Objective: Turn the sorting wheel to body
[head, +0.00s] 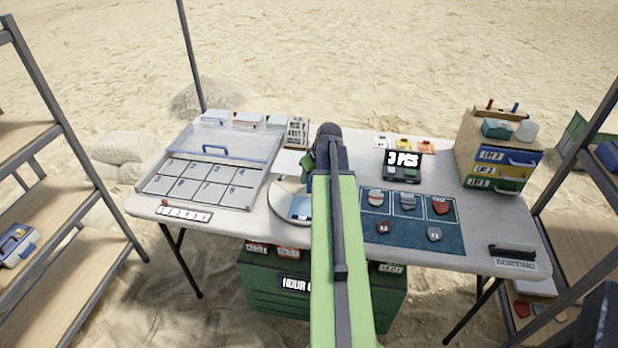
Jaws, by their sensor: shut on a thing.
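A pale round disc (278,205), which looks like the sorting wheel, lies on the table left of my arm. A blue sector (299,207) shows on it. My green arm covers its right part, so its pointer and any label "body" cannot be made out. My gripper (309,162) is at the far end of the arm, over the middle of the table behind the visible part of the disc. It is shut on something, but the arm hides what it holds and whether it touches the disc.
A clear-lidded tray with numbered cells (150,187) stands left. A blue mat (411,237) with several sherds, a black "3 PCS" display (403,178) and a drawer box (466,150) are right.

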